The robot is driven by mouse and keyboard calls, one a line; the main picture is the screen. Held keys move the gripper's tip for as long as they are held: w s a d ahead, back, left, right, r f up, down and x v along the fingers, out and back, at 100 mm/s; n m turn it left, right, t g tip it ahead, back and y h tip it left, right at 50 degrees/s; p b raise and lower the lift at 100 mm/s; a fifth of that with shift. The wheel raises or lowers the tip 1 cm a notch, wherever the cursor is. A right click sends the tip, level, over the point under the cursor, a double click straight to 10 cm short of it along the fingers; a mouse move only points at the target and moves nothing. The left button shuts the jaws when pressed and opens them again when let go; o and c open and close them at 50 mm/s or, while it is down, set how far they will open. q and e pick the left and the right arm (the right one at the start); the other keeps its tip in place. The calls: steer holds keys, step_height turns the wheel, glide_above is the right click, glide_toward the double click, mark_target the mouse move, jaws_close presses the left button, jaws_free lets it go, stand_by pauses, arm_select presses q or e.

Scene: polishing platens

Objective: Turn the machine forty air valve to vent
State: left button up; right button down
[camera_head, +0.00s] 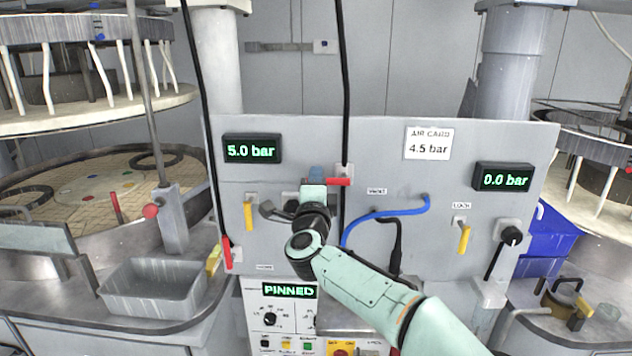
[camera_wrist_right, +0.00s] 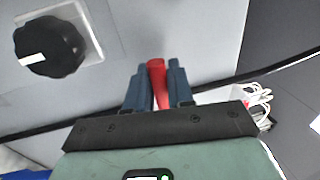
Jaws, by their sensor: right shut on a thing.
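A red valve handle (camera_head: 341,181) sits near the top of the grey panel (camera_head: 300,135), pointing sideways, at the foot of a black hose. My right gripper (camera_head: 316,174) is at its left side, and the arm hides part of the panel below. In the right wrist view the red handle (camera_wrist_right: 157,80) lies between the two blue fingers of my right gripper (camera_wrist_right: 157,82), which are shut on it. The left display (camera_head: 251,149) reads 5.0 bar and the right display (camera_head: 504,178) reads 0.0 bar. My left gripper is not in view.
Another red handle (camera_head: 227,250) hangs at the panel's lower left. Yellow handles (camera_head: 248,215) (camera_head: 464,239) hang down. A blue hose (camera_head: 385,214) crosses the panel. A card (camera_head: 428,144) reads 4.5 bar. A black knob (camera_wrist_right: 50,46) shows in the wrist view.

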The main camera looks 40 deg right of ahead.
steer(key=c, duration=1.1)
jaws_free()
steer(key=shift+c, duration=0.2)
arm_select(q)
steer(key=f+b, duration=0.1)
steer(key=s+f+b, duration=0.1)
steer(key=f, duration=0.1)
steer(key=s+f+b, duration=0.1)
steer(key=b, duration=0.1)
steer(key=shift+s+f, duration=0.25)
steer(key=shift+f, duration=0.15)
arm_select(e)
steer(key=v, duration=1.3)
steer(key=shift+s, duration=0.15)
steer(key=shift+a+f, duration=0.1)
steer(key=shift+f, duration=0.05)
